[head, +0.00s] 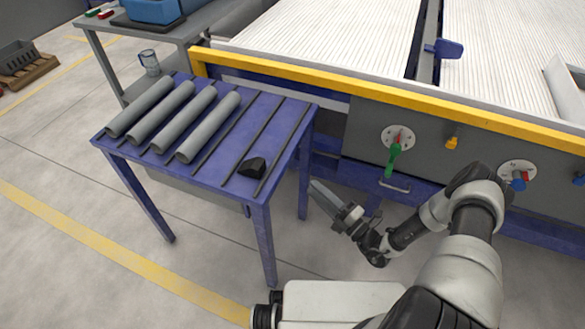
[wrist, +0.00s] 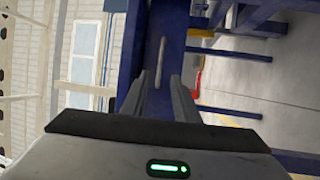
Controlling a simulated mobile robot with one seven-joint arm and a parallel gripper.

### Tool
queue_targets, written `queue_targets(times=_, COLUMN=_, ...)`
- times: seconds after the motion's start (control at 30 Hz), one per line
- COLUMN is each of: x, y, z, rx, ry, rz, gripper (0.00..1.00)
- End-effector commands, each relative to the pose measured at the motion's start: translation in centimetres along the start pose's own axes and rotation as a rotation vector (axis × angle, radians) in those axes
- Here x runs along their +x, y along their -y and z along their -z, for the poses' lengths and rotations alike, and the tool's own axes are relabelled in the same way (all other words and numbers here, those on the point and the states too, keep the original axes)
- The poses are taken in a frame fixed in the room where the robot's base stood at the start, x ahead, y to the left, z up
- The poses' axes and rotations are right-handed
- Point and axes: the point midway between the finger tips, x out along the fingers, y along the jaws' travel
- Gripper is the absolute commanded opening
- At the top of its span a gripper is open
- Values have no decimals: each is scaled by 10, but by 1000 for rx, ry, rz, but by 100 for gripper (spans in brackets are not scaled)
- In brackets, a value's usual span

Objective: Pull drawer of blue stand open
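The blue stand (head: 225,150) is a blue table on legs, left of centre in the head view. Several grey pipes lie across its left half, and a small black object (head: 252,167) lies near its right front. A grey panel or box (head: 190,192) shows under the top and may be the drawer; no handle is visible on it. My gripper (head: 316,186) is right of the stand, below its top, near the right legs, with fingers pointing up and left. In the wrist view, my gripper (wrist: 160,85) has a gap between its fingers and nothing between them; a blue post (wrist: 155,50) is beyond.
A conveyor with a yellow rail (head: 390,95) stands behind the stand, with a green-handled switch (head: 394,158) on its side panel. A grey table with a blue bin (head: 153,10) is at the back left. Floor left and in front of the stand is clear.

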Motion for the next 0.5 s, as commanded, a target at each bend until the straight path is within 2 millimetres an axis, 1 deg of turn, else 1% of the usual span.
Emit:
queue_targets(times=0.03, x=12, y=1, z=1, rx=-1, ry=-4, rz=-1, gripper=28)
queue_targets(times=0.3, x=70, y=1, z=1, rx=-3, ry=-5, rz=-1, gripper=28)
queue_targets(times=0.4, x=87, y=1, z=1, rx=-1, ry=-4, rz=0, gripper=28)
queue_targets(times=0.5, x=100, y=1, z=1, rx=-2, ry=-3, rz=0, gripper=28)
